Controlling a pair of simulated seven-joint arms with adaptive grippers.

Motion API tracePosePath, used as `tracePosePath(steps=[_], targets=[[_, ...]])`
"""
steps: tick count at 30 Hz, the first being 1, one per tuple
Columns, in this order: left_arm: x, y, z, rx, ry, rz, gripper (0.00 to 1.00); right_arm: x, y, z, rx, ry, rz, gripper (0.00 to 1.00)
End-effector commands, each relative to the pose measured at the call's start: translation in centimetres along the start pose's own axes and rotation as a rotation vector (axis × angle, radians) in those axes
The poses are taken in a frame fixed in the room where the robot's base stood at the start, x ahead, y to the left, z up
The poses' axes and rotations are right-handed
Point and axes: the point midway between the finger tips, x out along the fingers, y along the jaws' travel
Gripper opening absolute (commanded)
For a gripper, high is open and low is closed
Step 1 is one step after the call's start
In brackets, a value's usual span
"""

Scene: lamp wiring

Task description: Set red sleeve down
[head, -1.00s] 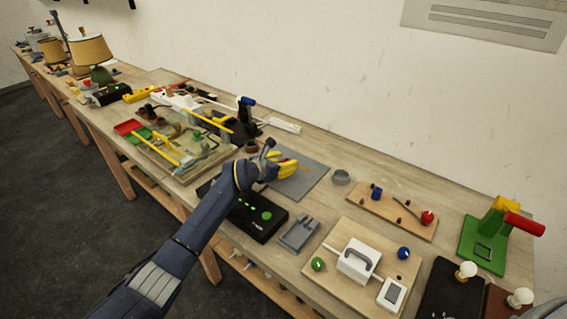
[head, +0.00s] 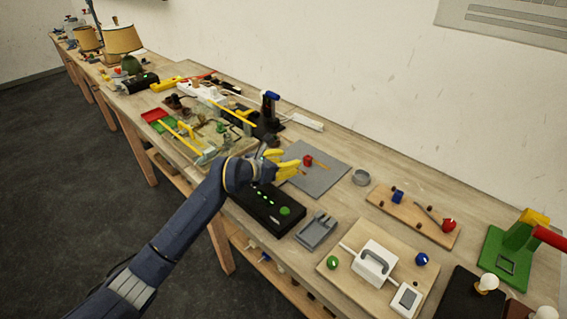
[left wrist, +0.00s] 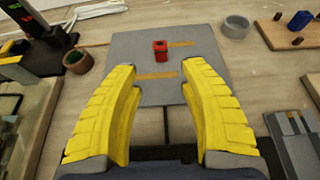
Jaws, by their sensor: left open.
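The red sleeve (head: 308,160) is a small red piece with a dark hole in its top. It stands on the grey mat (head: 325,181), near an orange strip. In the left wrist view the red sleeve (left wrist: 160,51) is beyond my fingertips, apart from them. My left gripper (head: 290,165) has yellow fingers and is over the near left part of the mat. In the left wrist view my left gripper (left wrist: 160,75) is open, with nothing between the fingers. My right gripper is not in view.
A black box with green lights (head: 268,208) and a grey tray (head: 317,230) are near the table's front edge. A grey ring (head: 361,177) stands right of the mat. A dark stand with a blue top (head: 270,108) is behind-left.

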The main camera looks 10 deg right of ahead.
Motion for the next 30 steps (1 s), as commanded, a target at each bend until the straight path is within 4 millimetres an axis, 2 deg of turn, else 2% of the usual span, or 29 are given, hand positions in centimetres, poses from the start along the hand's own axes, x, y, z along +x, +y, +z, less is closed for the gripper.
tracePosePath(steps=[7, 22, 26, 30], targets=[[-1.2, 0.0, 0.0, 0.000, 0.000, 0.001, 0.43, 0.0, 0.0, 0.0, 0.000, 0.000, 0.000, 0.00], [-1.3, -0.1, 0.0, -0.003, -0.002, -0.002, 0.43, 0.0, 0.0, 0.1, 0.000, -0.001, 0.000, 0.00], [-1.6, -1.4, 0.2, -0.040, -0.052, -0.036, 0.43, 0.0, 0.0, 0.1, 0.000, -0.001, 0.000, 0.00], [-3.1, -4.2, 1.6, -0.159, -0.208, -0.118, 0.43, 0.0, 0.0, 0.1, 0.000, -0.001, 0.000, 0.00]])
